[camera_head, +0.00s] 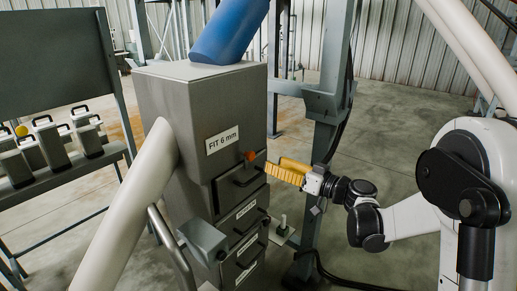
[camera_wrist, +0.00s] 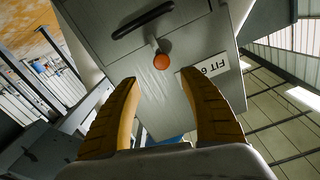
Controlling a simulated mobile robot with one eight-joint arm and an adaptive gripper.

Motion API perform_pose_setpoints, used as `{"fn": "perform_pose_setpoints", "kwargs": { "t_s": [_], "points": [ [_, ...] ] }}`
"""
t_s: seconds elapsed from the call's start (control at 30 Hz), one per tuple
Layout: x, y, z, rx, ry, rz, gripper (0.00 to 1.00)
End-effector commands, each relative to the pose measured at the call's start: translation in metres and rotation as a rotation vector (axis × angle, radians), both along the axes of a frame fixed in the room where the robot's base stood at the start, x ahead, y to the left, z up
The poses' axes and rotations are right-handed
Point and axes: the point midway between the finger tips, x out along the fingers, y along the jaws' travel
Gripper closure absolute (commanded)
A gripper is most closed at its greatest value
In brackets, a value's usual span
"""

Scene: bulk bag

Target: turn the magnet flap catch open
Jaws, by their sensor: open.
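The catch has a small orange-red knob (camera_head: 250,156) on the front of the grey cabinet, at the upper edge of the top flap (camera_head: 226,193). In the wrist view the round knob (camera_wrist: 163,62) sits on a short pale stem, just beyond the fingertips and roughly midway between them. My gripper (camera_head: 270,171) has yellow fingers and points at the cabinet front from the right. In the wrist view my gripper (camera_wrist: 160,83) is open, with nothing between its fingers. It looks apart from the knob; the exact gap is hard to tell.
A black bar handle (camera_wrist: 142,19) stands out from the flap near the knob. A "FIT 6 mm" label (camera_head: 222,139) is above the flap. More handled flaps are below. A blue tube (camera_head: 228,30) rises from the cabinet top. A steel post (camera_head: 325,110) stands behind my gripper.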

Motion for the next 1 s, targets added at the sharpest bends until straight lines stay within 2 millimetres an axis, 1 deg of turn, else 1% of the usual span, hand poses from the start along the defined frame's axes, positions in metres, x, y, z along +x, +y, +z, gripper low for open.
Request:
{"fn": "perform_pose_setpoints", "kwargs": {
  "t_s": [0.3, 0.5, 0.67, 0.9, 0.93, 0.97, 1.0],
  "points": [
    [0.037, 0.049, -0.001, -0.001, 0.002, 0.002, 0.49],
    [0.055, 0.072, -0.001, -0.001, 0.002, 0.002, 0.49],
    [0.061, 0.078, 0.0, -0.001, 0.002, 0.0, 0.49],
    [0.061, 0.079, 0.0, -0.001, 0.002, 0.0, 0.49],
    [0.061, 0.079, 0.0, -0.001, 0.002, 0.0, 0.53],
    [0.061, 0.079, 0.0, -0.001, 0.002, 0.0, 0.62],
    [0.061, 0.079, 0.0, -0.001, 0.002, 0.0, 0.75]
  ]
}}
